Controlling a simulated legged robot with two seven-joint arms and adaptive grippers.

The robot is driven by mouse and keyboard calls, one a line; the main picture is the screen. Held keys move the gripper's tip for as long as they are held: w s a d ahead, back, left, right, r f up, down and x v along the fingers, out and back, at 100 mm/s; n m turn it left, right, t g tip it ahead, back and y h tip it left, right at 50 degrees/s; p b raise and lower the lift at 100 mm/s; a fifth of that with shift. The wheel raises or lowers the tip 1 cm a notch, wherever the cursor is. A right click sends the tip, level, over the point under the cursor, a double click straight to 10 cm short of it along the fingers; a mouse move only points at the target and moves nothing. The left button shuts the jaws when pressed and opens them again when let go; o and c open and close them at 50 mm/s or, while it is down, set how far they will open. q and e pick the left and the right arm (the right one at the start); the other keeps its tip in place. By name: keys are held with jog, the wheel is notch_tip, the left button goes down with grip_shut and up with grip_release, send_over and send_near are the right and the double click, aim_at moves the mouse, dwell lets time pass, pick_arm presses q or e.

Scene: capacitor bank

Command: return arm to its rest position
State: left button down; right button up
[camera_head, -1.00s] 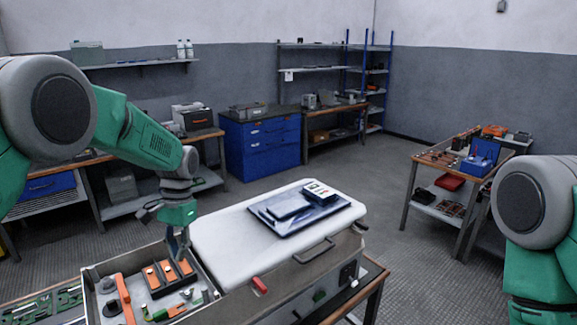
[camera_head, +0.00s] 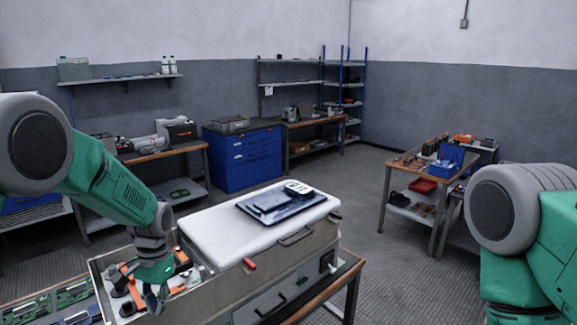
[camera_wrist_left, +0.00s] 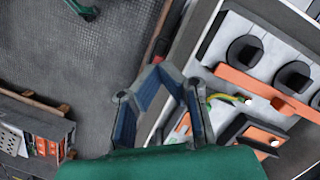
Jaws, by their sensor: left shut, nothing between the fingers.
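My left arm (camera_head: 118,195) comes in from the left and bends down at the wrist. Its gripper (camera_head: 155,302) hangs over the open tray (camera_head: 100,268), empty, and hides part of it. In the left wrist view the two blue-grey fingers (camera_wrist_left: 158,76) meet at their tips beside the tray's wall, with nothing between them. Inside the tray, an orange bar (camera_wrist_left: 262,88), black round parts (camera_wrist_left: 245,52) and an orange-and-black block (camera_wrist_left: 258,138) show. My right arm (camera_head: 515,225) stands at the right edge; its gripper is out of view.
A white-topped cabinet (camera_head: 225,232) adjoins the tray, with a dark blue tablet or folder (camera_head: 285,208) on top. Green boards (camera_head: 50,303) lie at the lower left. A side table (camera_head: 398,180) stands at the right. Floor between is clear.

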pick_arm(q)
jog(key=s+f+n+t, duration=0.1)
jog(key=s+f, duration=0.7)
jog(key=s, duration=0.2)
jog(key=s+f+n, duration=0.1)
jog(key=s+f, duration=0.7)
jog(key=s, duration=0.2)
jog(key=s+r+n+t, duration=0.1)
jog(key=s, duration=1.8)
jog(key=w+d+f+m+t+b, duration=0.1)
jog(key=w+f+b, duration=0.2)
jog(key=f+b, duration=1.4)
jog(key=shift+d+f+h+b, duration=0.15)
jog(key=shift+f+h+b, duration=0.15)
jog(key=shift+b, duration=0.7)
